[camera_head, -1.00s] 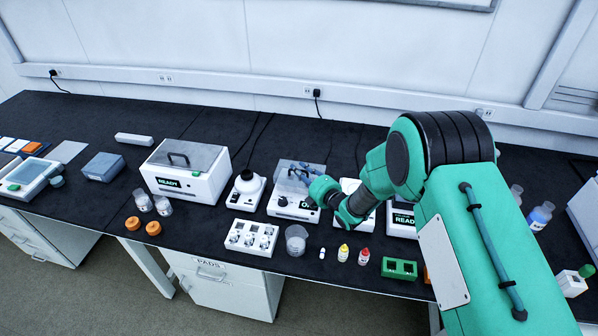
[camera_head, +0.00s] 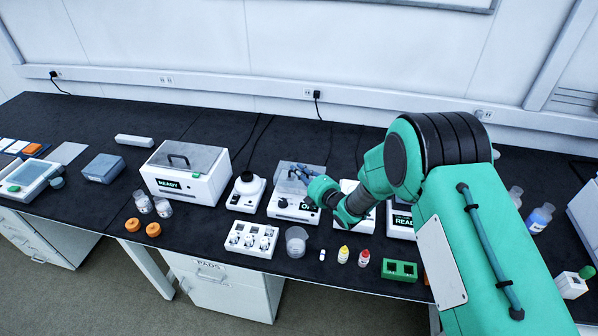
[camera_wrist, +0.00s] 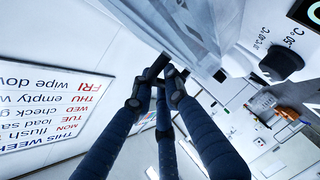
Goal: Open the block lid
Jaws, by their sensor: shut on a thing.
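The block is a white device (camera_head: 279,207) with a dark display and a front knob, near the middle of the bench. Its clear lid (camera_head: 288,177) is on top, partly hidden by my gripper; I cannot tell its exact angle. My gripper (camera_head: 303,171) is at the lid. In the wrist view the fingers (camera_wrist: 157,88) are shut on the dark lid handle (camera_wrist: 157,66), beside the pale lid edge. The block's temperature knob (camera_wrist: 281,63) shows at the upper right of that view.
A clear beaker (camera_head: 296,240), small yellow-capped (camera_head: 343,254) and red-capped (camera_head: 364,257) bottles and a green rack (camera_head: 391,268) stand in front.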

